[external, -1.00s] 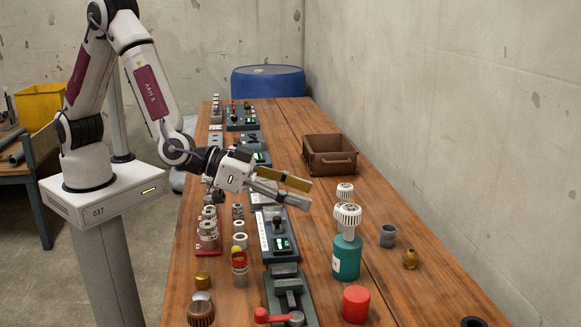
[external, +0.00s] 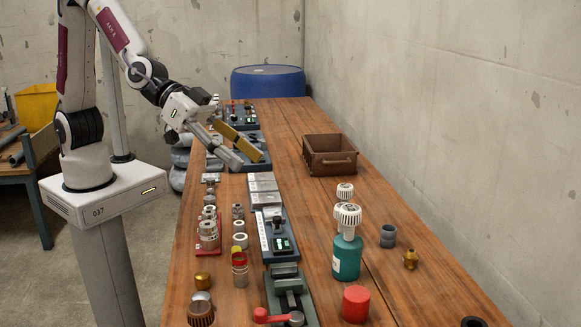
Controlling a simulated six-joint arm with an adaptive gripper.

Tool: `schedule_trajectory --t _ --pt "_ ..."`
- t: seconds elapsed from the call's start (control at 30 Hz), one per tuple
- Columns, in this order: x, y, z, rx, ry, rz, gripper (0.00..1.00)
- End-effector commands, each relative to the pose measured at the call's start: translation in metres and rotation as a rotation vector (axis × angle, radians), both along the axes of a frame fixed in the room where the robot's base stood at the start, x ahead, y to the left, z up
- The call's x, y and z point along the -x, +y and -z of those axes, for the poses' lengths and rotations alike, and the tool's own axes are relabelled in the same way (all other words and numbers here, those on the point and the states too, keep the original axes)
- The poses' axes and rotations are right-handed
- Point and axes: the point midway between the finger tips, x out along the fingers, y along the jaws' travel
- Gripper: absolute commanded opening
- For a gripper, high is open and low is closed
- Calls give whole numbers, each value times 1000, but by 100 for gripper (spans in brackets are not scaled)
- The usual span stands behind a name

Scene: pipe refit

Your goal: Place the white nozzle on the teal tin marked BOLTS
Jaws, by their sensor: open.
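A white nozzle (external: 348,214) with a ribbed round head stands upright over the teal tin (external: 346,258) at the right middle of the bench and appears to rest on its top. The tin has a white label at its lower left, too small to read. A second white ribbed nozzle (external: 345,191) shows just behind; its lower part is hidden. My gripper (external: 250,160) is open and empty, well left of the tin and farther back, above the row of devices. Its two long fingers point down to the right.
A brown open bin (external: 330,155) stands behind the nozzles. A red cap (external: 355,304) is in front of the tin; a grey fitting (external: 388,236) and a brass fitting (external: 410,258) lie to its right. Devices and small parts line the left side. The bench centre is fairly clear.

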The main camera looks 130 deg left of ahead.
Motion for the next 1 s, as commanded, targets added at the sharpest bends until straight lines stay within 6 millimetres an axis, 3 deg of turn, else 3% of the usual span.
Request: schedule_trajectory --t 0.1,0.43,1.0 --pt "22 -14 -15 16 26 51 49" --pt "92 -43 -39 39 125 169 49" --pt "238 -59 -47 1 335 291 49"
